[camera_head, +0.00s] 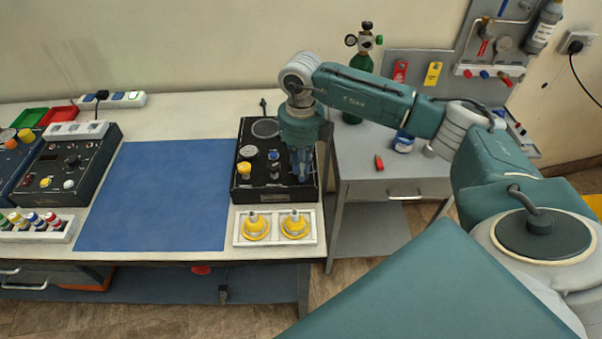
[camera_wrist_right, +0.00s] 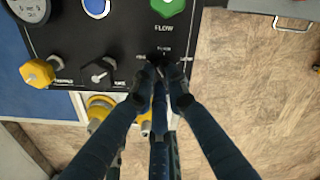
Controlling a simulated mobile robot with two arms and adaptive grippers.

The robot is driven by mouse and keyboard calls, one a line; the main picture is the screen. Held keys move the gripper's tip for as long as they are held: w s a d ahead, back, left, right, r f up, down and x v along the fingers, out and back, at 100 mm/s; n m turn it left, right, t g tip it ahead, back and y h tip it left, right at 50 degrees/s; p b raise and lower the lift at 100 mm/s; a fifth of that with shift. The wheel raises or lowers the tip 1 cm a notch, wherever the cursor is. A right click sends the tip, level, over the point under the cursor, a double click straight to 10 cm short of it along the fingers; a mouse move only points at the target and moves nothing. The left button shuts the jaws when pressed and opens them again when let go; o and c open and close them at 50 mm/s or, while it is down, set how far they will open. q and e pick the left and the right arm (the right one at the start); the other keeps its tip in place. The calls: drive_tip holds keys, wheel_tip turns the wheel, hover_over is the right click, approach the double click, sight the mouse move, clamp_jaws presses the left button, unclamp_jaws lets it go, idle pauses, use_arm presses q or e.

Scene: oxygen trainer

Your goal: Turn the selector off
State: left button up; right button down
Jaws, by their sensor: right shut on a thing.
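The black trainer panel (camera_head: 247,192) stands at the right end of the bench. My right gripper (camera_head: 302,176) reaches down onto its right side. In the right wrist view the gripper (camera_wrist_right: 160,78) is shut on a small dark knob below the FLOW label, mostly hidden between the fingertips; its pointer and full lettering cannot be read. A second black knob (camera_wrist_right: 98,73) with a light pointer line sits to its left, apart from the fingers. A yellow knob (camera_wrist_right: 37,73) is farther left. My left gripper is not in view.
A white tray (camera_head: 239,239) with yellow fittings (camera_head: 256,227) sits in front of the panel. A blue mat (camera_head: 155,195) lies clear to its left. A grey side table (camera_head: 360,167) with a green cylinder (camera_head: 356,85) stands to the right.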

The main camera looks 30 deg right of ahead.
drive_tip(key=n+b, duration=0.2)
drive_tip(key=shift+f+n, duration=0.1)
drive_tip(key=shift+n, duration=0.2)
drive_tip(key=shift+n+b, duration=0.9)
drive_tip(key=shift+n, duration=0.6)
drive_tip(key=shift+r, duration=0.2)
drive_tip(key=c, duration=1.7)
unclamp_jaws()
drive_tip(key=shift+s, duration=0.15)
wheel_tip(320, 180, up, 12)
